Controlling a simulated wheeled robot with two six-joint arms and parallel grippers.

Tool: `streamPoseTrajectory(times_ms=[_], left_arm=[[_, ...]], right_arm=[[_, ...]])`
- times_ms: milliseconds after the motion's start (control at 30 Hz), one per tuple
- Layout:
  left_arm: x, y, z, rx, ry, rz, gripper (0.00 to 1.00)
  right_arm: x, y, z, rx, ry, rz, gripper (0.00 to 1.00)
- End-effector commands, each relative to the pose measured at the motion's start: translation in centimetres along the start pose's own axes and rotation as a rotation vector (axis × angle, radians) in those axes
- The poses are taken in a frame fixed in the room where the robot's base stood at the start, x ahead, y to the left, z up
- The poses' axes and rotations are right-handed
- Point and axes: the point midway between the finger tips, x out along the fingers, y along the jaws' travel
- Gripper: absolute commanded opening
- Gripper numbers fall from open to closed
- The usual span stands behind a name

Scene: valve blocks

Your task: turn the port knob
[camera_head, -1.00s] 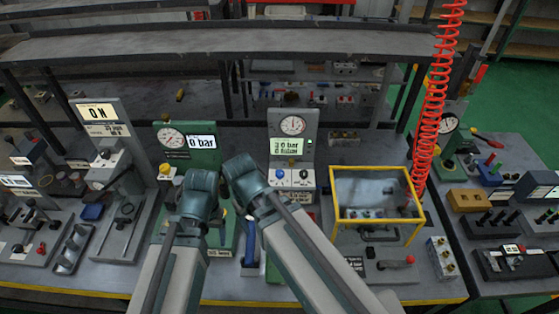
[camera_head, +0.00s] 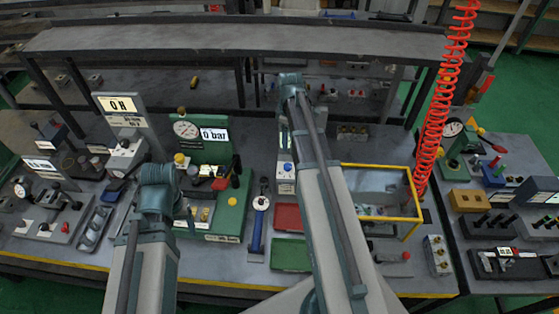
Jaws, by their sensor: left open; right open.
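A blue-topped knob (camera_head: 287,167) sits on a pale block just left of my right arm. No label shows which knob is the port knob. A yellow knob (camera_head: 181,160) sits on the green gauge block (camera_head: 210,151), which has a dial and a "0 bar" display. My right arm reaches past the blue-topped knob and covers the grey panel behind it with its gauge. My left arm ends in view over the bench, left of the green block's lower part. The fingers of both grippers are hidden behind my arms.
A yellow-framed clear box (camera_head: 378,166) stands right of my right arm. A red tray (camera_head: 289,217) and green tray (camera_head: 290,254) lie left of that arm. A red coiled hose (camera_head: 433,120) hangs at the right. A long shelf (camera_head: 230,39) spans the back.

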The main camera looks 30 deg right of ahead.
Motion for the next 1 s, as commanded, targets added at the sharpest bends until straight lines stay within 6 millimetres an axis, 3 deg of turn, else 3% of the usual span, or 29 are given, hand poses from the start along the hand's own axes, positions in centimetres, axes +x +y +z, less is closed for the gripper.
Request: streamPoseTrajectory(times_ms=[267, 467, 1000], left_arm=[[0.3, 0.0, 0.0, 0.001, 0.000, 0.000, 0.71], [1.7, 0.2, -0.1, 0.003, 0.000, -0.001, 0.71], [9.0, 0.8, -0.5, 0.008, 0.000, -0.002, 0.71]], right_arm=[[0.3, 0.1, 0.1, -0.002, 0.001, 0.000, 0.71], [1.8, 0.1, 0.1, -0.002, 0.001, 0.000, 0.71], [9.1, 0.1, 0.1, -0.002, 0.001, 0.000, 0.71]])
